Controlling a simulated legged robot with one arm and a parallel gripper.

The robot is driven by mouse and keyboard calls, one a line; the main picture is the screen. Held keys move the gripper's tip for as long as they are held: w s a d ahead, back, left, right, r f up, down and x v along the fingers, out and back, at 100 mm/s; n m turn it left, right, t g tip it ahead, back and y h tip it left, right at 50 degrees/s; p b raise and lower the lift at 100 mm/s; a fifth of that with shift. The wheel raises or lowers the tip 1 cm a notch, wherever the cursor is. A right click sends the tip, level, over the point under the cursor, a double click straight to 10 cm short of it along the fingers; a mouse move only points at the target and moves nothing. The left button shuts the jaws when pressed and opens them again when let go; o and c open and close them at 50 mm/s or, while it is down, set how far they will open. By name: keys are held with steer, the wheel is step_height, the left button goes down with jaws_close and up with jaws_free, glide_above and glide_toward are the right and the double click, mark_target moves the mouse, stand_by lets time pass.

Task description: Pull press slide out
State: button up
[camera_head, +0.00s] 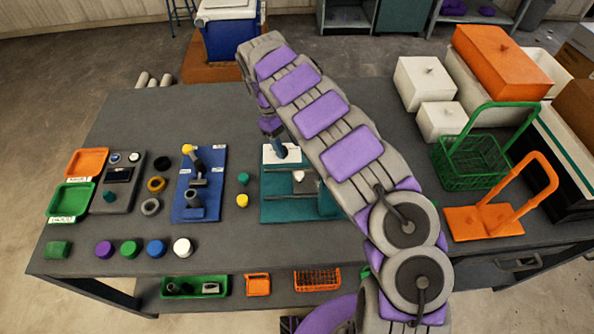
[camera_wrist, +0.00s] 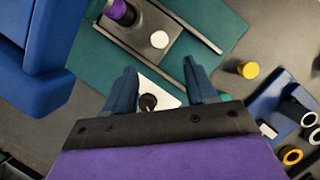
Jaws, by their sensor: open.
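The press has a teal base (camera_head: 287,210), partly hidden by my arm. In the wrist view its base (camera_wrist: 92,65) carries a grey slide (camera_wrist: 138,38) between rails, with a white disc (camera_wrist: 159,40) on top. A white plate with a black knob (camera_wrist: 148,102) lies at the near end of the slide; the plate also shows in the head view (camera_head: 272,155). My gripper (camera_wrist: 159,66) is open, its dark blue fingers on either side of the plate and knob. I cannot tell whether they touch it. In the head view my gripper (camera_head: 278,148) is mostly hidden.
A blue fixture (camera_head: 205,170) stands left of the press, with yellow (camera_head: 242,200) and green (camera_head: 243,179) pieces between. Green (camera_head: 470,165) and orange (camera_head: 485,220) carriers stand right.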

mark_target(299, 174)
steer(key=b+x, duration=0.1)
steer(key=x, duration=0.9)
steer(key=shift+b, duration=0.3)
steer(key=shift+c, duration=0.2)
jaws_close()
